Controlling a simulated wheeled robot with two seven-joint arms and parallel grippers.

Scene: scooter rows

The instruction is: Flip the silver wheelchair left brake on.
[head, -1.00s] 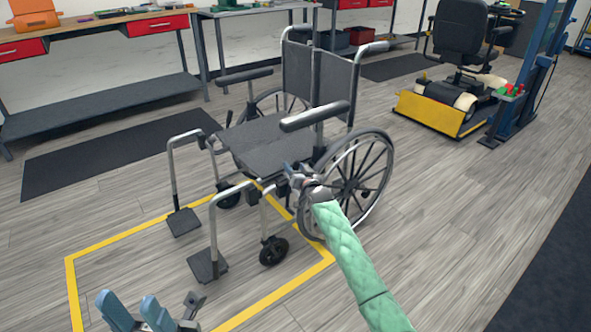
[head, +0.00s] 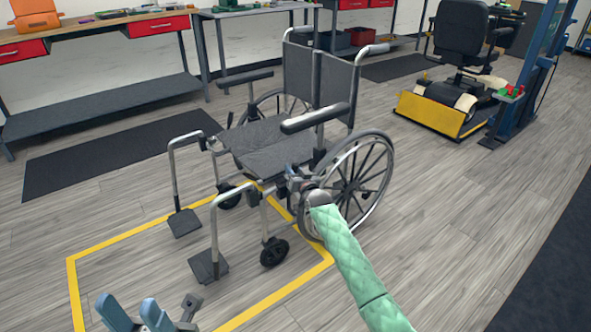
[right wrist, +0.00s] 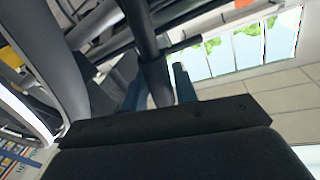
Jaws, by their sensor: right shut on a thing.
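The silver wheelchair (head: 262,140) stands upright, with a black seat and silver frame, turned toward the lower left. Its left big wheel (head: 372,172) is on the picture's right side. My right gripper (head: 291,174) is at the front of that wheel, below the armrest, where the left brake is. In the right wrist view its blue fingers (right wrist: 158,88) are on both sides of a dark bar, the brake lever (right wrist: 154,76), and shut on it. The lever's setting is hidden in the head view. My left gripper (head: 131,310) is open and empty at the bottom left.
A yellow floor outline (head: 120,237) runs under the chair's front. The footrests (head: 208,265) stick out in front. Workbenches (head: 110,25) line the back wall. Floor to the right is clear.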

